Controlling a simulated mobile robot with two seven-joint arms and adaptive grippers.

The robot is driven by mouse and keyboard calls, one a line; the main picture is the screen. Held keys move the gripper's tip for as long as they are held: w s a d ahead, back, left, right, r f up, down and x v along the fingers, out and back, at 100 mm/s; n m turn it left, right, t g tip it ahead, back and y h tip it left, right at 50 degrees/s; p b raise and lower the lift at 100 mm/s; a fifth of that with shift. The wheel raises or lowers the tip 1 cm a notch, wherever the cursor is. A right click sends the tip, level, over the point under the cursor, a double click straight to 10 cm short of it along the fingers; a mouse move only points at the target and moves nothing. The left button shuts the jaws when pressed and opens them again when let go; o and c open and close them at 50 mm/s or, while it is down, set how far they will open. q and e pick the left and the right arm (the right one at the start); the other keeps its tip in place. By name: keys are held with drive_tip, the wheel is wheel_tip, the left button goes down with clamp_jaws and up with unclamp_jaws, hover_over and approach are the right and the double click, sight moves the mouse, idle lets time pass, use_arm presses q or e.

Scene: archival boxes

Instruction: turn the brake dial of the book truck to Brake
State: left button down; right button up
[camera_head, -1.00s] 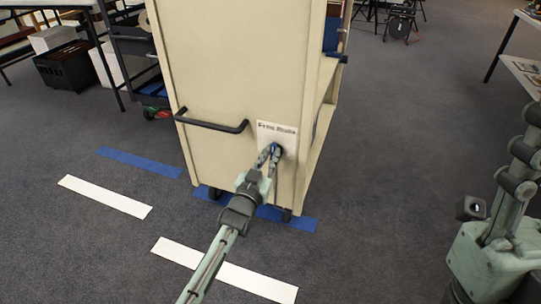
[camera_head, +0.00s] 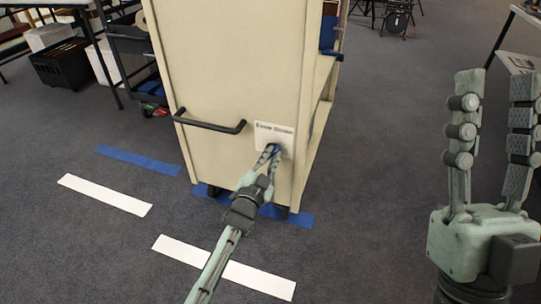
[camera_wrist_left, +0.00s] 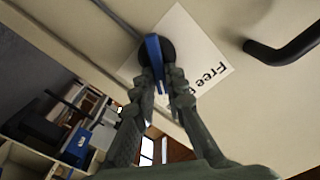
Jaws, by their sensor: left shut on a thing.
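The cream book truck (camera_head: 225,75) stands on the carpet with its end panel facing me. A white label plate (camera_head: 265,129) is low on that panel; in the left wrist view (camera_wrist_left: 207,60) the word "Free" is readable, the rest is partly covered. My left gripper (camera_head: 273,151) is shut on the dial's blue grip, a finger on each side; the fingers hide part of the dial in the head view. My right gripper (camera_head: 497,78) is open and empty, fingers up, at the right.
A black handle (camera_head: 212,126) sticks out of the truck's panel left of the label. Blue floor strips (camera_head: 138,161) and white floor strips (camera_head: 105,195) lie on the carpet. A dark cart and a table stand at the back left. The carpet right of the truck is clear.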

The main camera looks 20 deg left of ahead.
idle(0.3)
use_arm(q)
drive_tip(key=c, duration=1.6)
unclamp_jaws()
drive_tip(key=shift+o, duration=0.2)
drive_tip(key=shift+s, duration=0.1)
drive_tip(key=s, duration=1.2)
drive_tip(key=shift+a, duration=0.15)
drive_tip(key=shift+w, duration=0.1)
